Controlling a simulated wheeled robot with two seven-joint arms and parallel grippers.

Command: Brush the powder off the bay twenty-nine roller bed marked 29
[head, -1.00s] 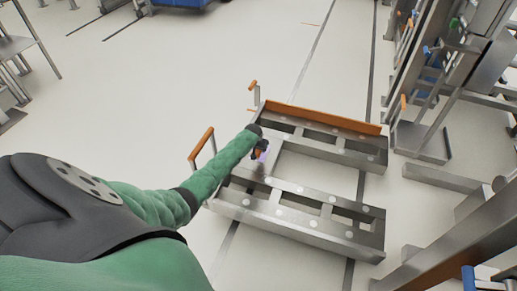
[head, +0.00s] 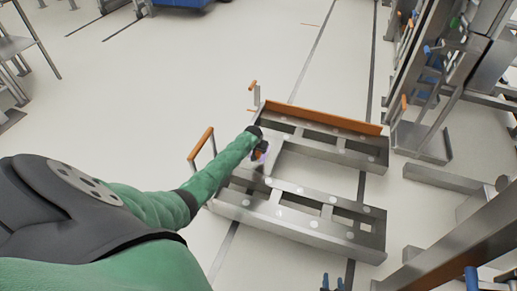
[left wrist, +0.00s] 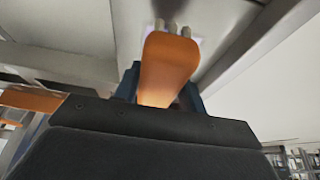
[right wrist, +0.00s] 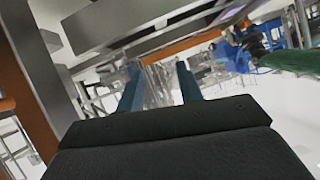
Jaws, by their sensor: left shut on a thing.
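The metal roller bed (head: 295,228), a low frame with two rails, pale round rollers and an orange back strip, stands on the floor in the head view. No number 29 is legible. My left gripper (head: 260,152) is over its left crosspiece, shut on an orange-handled brush (left wrist: 168,70). The brush's pale bristle end is at or close to a metal surface in the left wrist view; contact is unclear. A pale lilac patch, possibly powder, shows around the bristles. My right gripper (head: 332,284) is at the bottom edge, its blue fingers (right wrist: 158,88) apart and empty.
An orange-topped handle (head: 201,143) rises at the bed's left end, and a smaller orange-tipped post (head: 253,91) behind it. Metal racks and beams (head: 440,120) crowd the right side.

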